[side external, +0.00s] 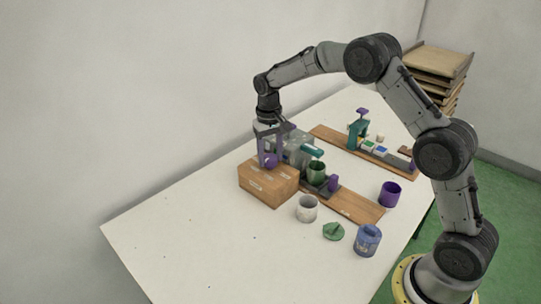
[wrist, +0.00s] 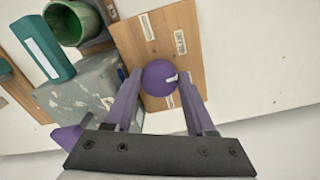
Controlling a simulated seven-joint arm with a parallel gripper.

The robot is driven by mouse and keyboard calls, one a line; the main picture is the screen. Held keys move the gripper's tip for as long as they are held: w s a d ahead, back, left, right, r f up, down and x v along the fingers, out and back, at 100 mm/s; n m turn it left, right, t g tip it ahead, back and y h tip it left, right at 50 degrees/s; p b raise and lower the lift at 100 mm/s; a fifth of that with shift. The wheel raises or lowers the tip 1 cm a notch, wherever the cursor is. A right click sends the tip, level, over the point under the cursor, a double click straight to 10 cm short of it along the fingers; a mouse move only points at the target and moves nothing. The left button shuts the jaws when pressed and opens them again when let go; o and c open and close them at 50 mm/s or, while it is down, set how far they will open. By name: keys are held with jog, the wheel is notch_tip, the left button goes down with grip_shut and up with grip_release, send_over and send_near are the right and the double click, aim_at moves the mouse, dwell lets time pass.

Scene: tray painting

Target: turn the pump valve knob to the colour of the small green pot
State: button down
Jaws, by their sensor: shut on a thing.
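The valve knob is a round purple knob (wrist: 158,76) on top of a brown wooden box (side external: 262,186); it also shows in the side view (side external: 271,161). A white pointer mark on the knob points to the right in the wrist view. My gripper (wrist: 160,80) reaches down over the box, its two purple fingers on either side of the knob and shut on it. Small pale labels with dark writing (wrist: 180,42) lie on the box around the knob, too small to read. A green pot (side external: 316,172) stands beside the box under a teal spout; it also shows in the wrist view (wrist: 68,22).
A grey pump block (wrist: 80,108) with a teal part (wrist: 42,48) stands close beside the box. A white pot (side external: 307,208), a green lid (side external: 333,232), a blue lidded pot (side external: 367,240) and a purple pot (side external: 390,194) stand nearby. The table's near left is clear.

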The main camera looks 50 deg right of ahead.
aim_at(268, 157)
jog(key=m, duration=0.6)
jog(key=shift+w+r+m, duration=0.15)
jog(key=shift+m, duration=0.25)
dwell(0.4)
jog(key=shift+c, duration=1.2)
grip_release()
notch_tip(268, 157, up, 14)
jog(key=shift+f, duration=0.2)
jog(key=shift+w+a, duration=0.1)
jog(key=shift+a, duration=0.05)
